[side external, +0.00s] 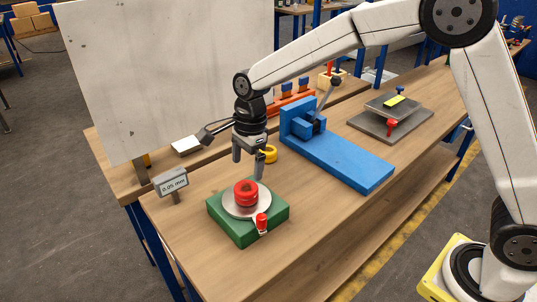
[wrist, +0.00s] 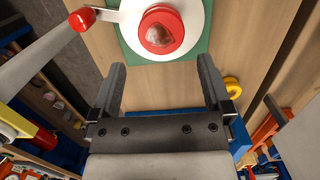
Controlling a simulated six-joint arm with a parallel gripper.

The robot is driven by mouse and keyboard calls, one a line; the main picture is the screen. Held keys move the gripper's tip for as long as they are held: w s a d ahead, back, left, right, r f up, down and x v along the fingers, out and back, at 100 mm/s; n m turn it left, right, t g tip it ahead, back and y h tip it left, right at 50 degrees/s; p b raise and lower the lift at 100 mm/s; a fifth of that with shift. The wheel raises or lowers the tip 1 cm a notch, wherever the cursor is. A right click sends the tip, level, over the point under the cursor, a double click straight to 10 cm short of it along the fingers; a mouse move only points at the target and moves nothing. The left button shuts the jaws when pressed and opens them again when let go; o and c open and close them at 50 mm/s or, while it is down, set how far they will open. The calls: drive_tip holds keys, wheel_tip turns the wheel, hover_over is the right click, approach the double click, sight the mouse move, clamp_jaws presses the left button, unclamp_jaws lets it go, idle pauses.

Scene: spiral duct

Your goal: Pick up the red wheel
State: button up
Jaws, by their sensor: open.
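The red wheel (side external: 246,192) sits on a round silver plate (side external: 262,210) on top of a green base (side external: 228,225) at the front of the wooden table. In the wrist view the red wheel (wrist: 161,30) shows at the top middle, beyond my fingertips, with a brownish centre. My gripper (side external: 248,166) is open, pointing down, above and just behind the wheel in the side view. In the wrist view my gripper (wrist: 163,75) has its two fingers wide apart with nothing between them. It appears apart from the wheel.
A small red-tipped handle (side external: 262,222) sticks out beside the plate. A grey gauge sign (side external: 171,182) stands left. A yellow ring (side external: 269,154) lies behind my gripper. A blue fixture (side external: 340,158) with a lever is to the right. The table's front right is clear.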

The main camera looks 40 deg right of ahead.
sight(245, 187)
drive_tip(key=shift+a+f, duration=0.2)
drive_tip(key=shift+f, duration=1.75)
drive_tip(key=shift+a+f, duration=0.15)
drive_tip(key=shift+f, duration=1.8)
drive_tip(key=c, duration=1.3)
drive_tip(key=shift+w+r, duration=0.1)
drive_tip(key=shift+r, duration=0.05)
drive_tip(key=shift+r, duration=1.45)
drive_tip(key=s+d+r, duration=0.3)
drive_tip(key=s+r, duration=0.7)
drive_tip(key=s, duration=0.3)
drive_tip(key=shift+s+d, duration=0.25)
drive_tip(key=shift+s, duration=0.05)
